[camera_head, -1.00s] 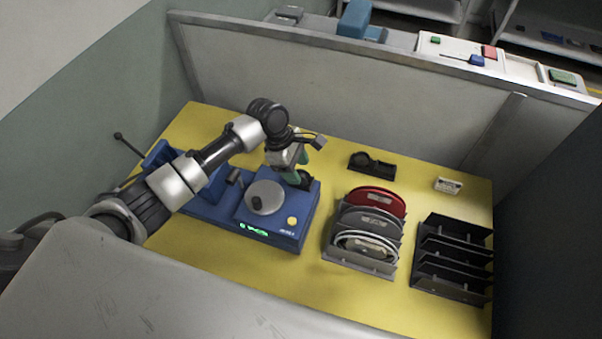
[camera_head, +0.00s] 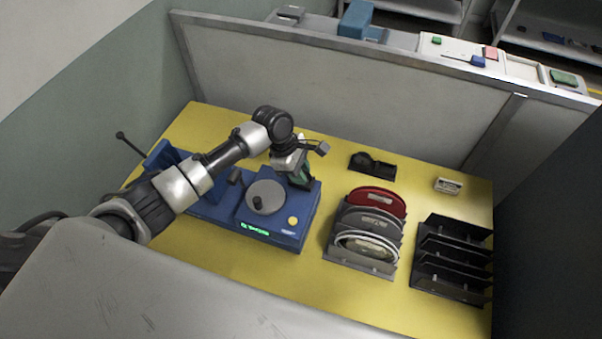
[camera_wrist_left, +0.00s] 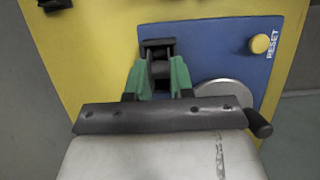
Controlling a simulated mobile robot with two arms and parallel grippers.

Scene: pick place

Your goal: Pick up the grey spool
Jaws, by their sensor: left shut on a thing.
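My left gripper (camera_head: 301,180) is low over the back right corner of the blue machine (camera_head: 230,215), its green fingers pointing down. In the left wrist view its fingers (camera_wrist_left: 159,66) are closed on the sides of a small dark grey rounded piece, which looks like the grey spool (camera_wrist_left: 159,70). This piece sits at a black holder (camera_wrist_left: 158,46) on the blue machine. In the head view the fingers hide it. My right gripper is not in view.
The machine has a grey crank disc (camera_head: 266,197) beside the gripper and a yellow button (camera_head: 293,220). To the right stand a rack with red (camera_head: 378,201), grey and white discs, and an empty black rack (camera_head: 450,258). A black holder (camera_head: 372,166) lies behind. A grey partition closes the back.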

